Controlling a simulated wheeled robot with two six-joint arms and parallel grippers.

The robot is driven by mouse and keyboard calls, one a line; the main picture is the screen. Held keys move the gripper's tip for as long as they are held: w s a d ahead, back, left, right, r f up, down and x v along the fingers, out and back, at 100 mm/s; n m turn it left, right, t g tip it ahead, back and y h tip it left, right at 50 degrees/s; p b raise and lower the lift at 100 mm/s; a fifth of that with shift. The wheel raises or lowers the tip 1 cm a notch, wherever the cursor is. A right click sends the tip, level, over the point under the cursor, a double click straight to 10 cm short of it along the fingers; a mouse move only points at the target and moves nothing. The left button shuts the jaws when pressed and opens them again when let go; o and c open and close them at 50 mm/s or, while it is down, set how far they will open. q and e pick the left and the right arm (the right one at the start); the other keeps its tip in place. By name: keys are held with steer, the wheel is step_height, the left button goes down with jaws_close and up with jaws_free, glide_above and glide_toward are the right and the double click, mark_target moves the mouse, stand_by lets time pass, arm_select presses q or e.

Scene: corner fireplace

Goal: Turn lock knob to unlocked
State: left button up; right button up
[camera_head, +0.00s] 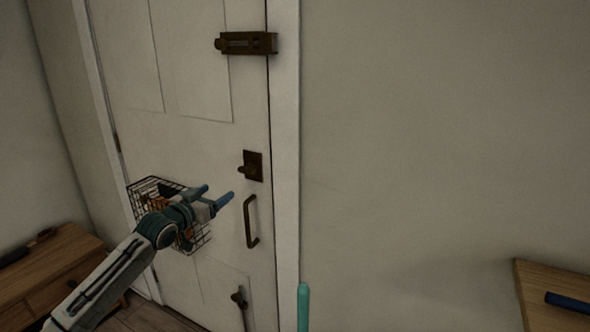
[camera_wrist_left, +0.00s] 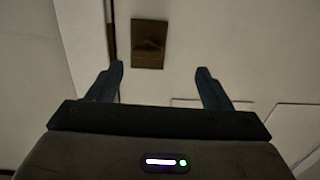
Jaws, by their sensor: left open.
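The lock knob (camera_head: 246,170) is dark bronze on a square plate on the white door (camera_head: 190,85), near its right edge. In the left wrist view the lock plate (camera_wrist_left: 148,45) lies ahead of my fingers, between and beyond their tips, with the knob showing only dimly. My left gripper (camera_head: 219,195) is open and empty, a little left of and below the knob, apart from it. Its two blue fingers also show in the left wrist view (camera_wrist_left: 160,72). My right gripper is not in view.
A sliding bolt (camera_head: 247,43) is high on the door. A pull handle (camera_head: 251,222) is below the knob, with another dark fitting (camera_head: 238,298) lower down. A wire basket (camera_head: 140,197) is behind my left gripper. Wooden furniture stands left (camera_head: 48,270) and right (camera_head: 535,290).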

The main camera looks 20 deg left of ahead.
mark_target(244, 171)
arm_select(q)
steer(key=shift+m+h, duration=0.3)
steer(key=shift+h, duration=0.1)
steer(key=w+d, duration=0.1)
steer(key=w, duration=0.3)
steer(key=w+r+p, duration=0.1)
steer(key=w, duration=0.2)
steer(key=w+d+r, duration=0.1)
steer(key=w, duration=0.3)
steer(key=shift+w+d+r+p, duration=0.1)
steer(key=shift+w+d+p, duration=0.2)
steer(key=shift+d+p, duration=0.1)
steer(key=shift+c, duration=0.4)
steer(key=c, duration=0.9)
